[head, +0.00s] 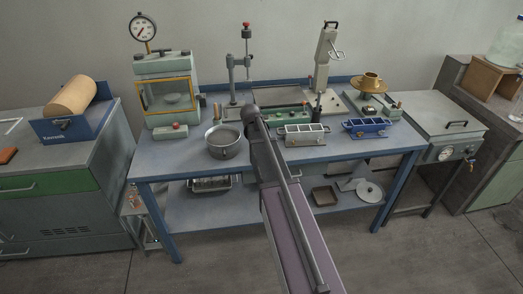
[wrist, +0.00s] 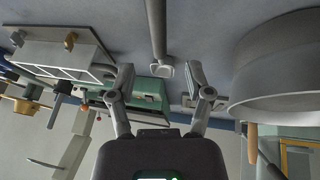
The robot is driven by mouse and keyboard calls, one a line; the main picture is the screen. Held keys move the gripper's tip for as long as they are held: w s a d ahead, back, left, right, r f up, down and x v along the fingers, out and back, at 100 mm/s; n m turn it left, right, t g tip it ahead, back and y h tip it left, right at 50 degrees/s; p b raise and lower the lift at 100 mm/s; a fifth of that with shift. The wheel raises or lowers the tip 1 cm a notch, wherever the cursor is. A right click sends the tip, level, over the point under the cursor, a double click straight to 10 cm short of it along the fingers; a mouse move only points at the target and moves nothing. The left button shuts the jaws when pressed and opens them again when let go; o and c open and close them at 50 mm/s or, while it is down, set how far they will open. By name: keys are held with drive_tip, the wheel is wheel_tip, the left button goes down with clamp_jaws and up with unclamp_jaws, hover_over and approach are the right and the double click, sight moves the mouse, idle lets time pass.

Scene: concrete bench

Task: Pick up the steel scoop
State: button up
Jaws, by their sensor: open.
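A long grey metal piece with a hollowed, squarish end (wrist: 158,32), which looks like the steel scoop, lies on the bench in the wrist view. Its near end shows between the fingers of my gripper (wrist: 161,74). The fingers are open, one on each side, with gaps between them and the piece; no grip shows. Whether the fingers are level with it I cannot tell. In the head view my arm covers this spot, and neither the scoop nor the fingertips can be made out.
A round metal pan (head: 224,153) stands close to the left of my arm; it looms at the right in the wrist view (wrist: 290,75). To the right are a grey three-part mould (head: 304,137) and a blue mould (head: 366,130). Stands and a glass-fronted cabinet (head: 167,93) line the back.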

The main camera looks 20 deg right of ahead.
drive_tip(key=shift+w+d+f, duration=0.1)
drive_tip(key=shift+w+f, duration=0.05)
drive_tip(key=shift+f, duration=0.25)
drive_tip(key=shift+f+b, duration=0.1)
drive_tip(key=shift+b, duration=0.2)
drive_tip(key=shift+b+x, duration=2.2)
drive_tip(key=shift+x, duration=0.3)
drive_tip(key=shift+w+d, duration=0.15)
clamp_jaws()
